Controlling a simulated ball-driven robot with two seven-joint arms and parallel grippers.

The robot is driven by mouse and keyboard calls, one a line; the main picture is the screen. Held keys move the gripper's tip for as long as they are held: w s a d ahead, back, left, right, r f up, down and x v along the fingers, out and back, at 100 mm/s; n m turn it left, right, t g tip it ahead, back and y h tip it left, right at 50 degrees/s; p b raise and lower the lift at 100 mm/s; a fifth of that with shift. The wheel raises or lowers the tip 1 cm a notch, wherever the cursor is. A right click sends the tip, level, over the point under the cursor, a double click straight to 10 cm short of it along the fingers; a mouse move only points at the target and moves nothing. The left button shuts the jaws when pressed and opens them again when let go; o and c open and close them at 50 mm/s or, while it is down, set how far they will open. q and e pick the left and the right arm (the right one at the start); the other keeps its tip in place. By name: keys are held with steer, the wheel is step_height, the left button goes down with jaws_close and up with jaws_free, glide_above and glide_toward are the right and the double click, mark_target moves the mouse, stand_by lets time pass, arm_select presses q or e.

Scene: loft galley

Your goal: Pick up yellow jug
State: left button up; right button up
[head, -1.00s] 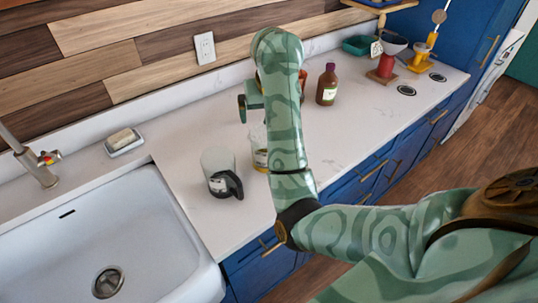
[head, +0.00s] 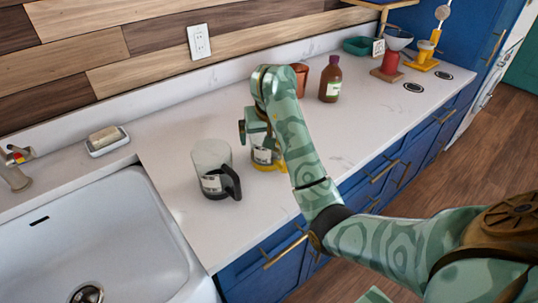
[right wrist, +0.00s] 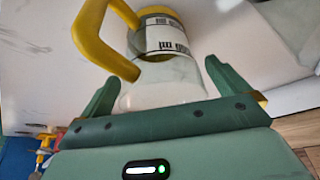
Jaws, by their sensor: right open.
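The yellow jug (head: 262,156) is a clear jug with a black-and-white label, a yellow base and a yellow handle. It stands on the white counter, partly hidden behind my right gripper in the head view. In the right wrist view the jug (right wrist: 168,42) is close up, its thick yellow handle toward the left. My right gripper (right wrist: 160,78) is open, its two green fingers on either side of the jug's near part. I cannot tell whether either finger touches it. In the head view the right gripper (head: 257,128) is at the jug's upper part. My left gripper is not in view.
A similar clear jug with a black handle (head: 212,165) stands just left of the yellow jug. A copper-coloured canister (head: 300,76) and a brown bottle (head: 330,80) stand behind, to the right. The sink (head: 95,235) is at left, with a soap dish (head: 107,141) behind.

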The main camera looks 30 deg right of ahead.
steer(key=shift+c, duration=0.7)
steer(key=c, duration=0.9)
steer(key=shift+r, duration=0.1)
